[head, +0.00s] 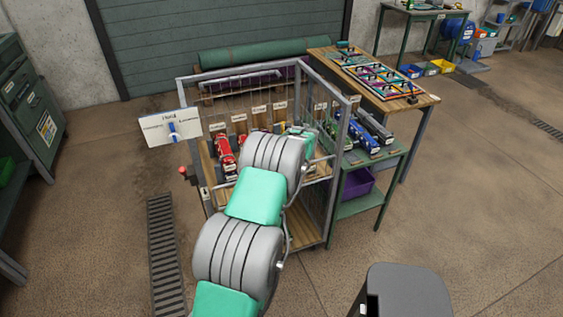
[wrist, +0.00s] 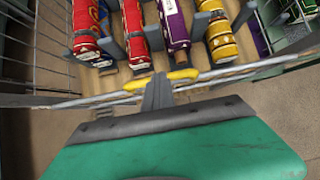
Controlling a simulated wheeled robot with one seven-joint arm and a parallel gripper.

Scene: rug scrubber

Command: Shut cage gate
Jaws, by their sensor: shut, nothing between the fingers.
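The cage (head: 185,100) is a grey metal frame with wire mesh sides on a wooden-decked cart. A grey rail (wrist: 235,73) crosses the wrist view just beyond my fingers, with a mesh panel (wrist: 40,45) at the left. I cannot tell which part is the gate or how far it stands open; my arm covers much of the front. My gripper (wrist: 158,88) is shut and empty, its yellow-edged fingertips at or close to the rail; contact is unclear. In the head view my arm hides it.
Red rolls (head: 224,150) and a yellow roll (wrist: 221,40) lie inside the cage. A sign (head: 170,128) hangs at its left post, above a red knob (head: 183,171). A green-shelved workbench (head: 352,208) stands close on the right. Floor at the left is clear around a drain grate (head: 163,250).

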